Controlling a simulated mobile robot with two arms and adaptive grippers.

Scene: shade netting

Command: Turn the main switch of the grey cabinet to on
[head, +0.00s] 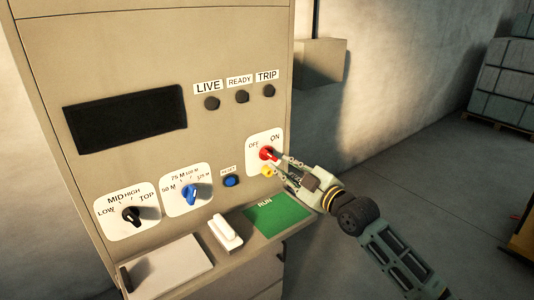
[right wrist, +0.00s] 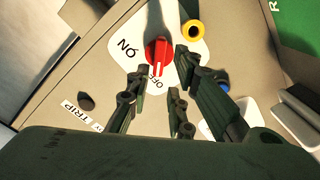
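The grey cabinet (head: 225,50) looks beige in the warm light. Its red main switch (head: 268,153) sits on a white plate marked OFF and ON. In the right wrist view the red knob (right wrist: 157,48) has its white pointer line toward OFF. My right gripper (head: 279,164) reaches the knob from the lower right. In the right wrist view its fingertips (right wrist: 160,66) are apart, one on each side of the knob's near part; I cannot tell whether they touch it. My left gripper is not in view.
A yellow piece (head: 267,171) sits just below the red switch. A blue button (head: 231,181), a blue selector (head: 190,193) and a black selector (head: 131,214) are to the left. A ledge below carries a white handle (head: 226,234) and green RUN panel (head: 278,214). Open floor lies right.

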